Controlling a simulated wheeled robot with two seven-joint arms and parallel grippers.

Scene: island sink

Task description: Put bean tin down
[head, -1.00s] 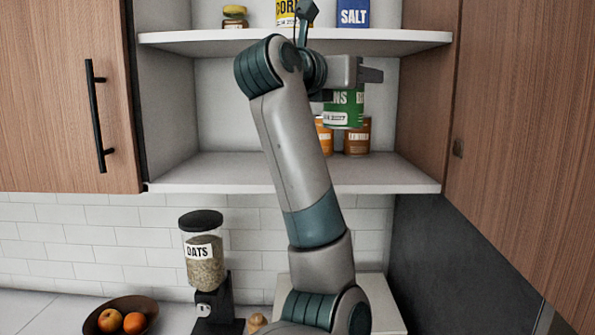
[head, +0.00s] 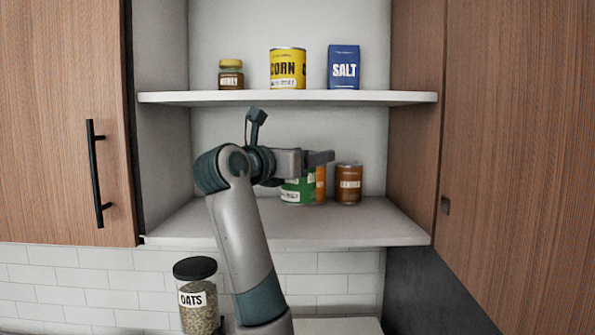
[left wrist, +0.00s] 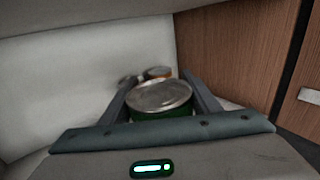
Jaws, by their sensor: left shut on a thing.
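The green bean tin (head: 299,191) is at the lower cabinet shelf (head: 300,228), upright, partly hidden by my gripper. My left gripper (head: 298,168) comes in from the front and is shut on it. In the left wrist view the tin's grey metal lid (left wrist: 160,96) sits between the two fingers. The tin's base looks close to the shelf surface; I cannot tell whether it touches. My right gripper is not in view.
A brown tin (head: 348,184) stands right of the bean tin, and an orange tin (head: 321,184) is partly hidden just behind it. The upper shelf (head: 290,97) holds honey (head: 231,75), corn (head: 287,69) and salt (head: 343,68). The lower shelf's front is clear. An oats dispenser (head: 198,298) stands below.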

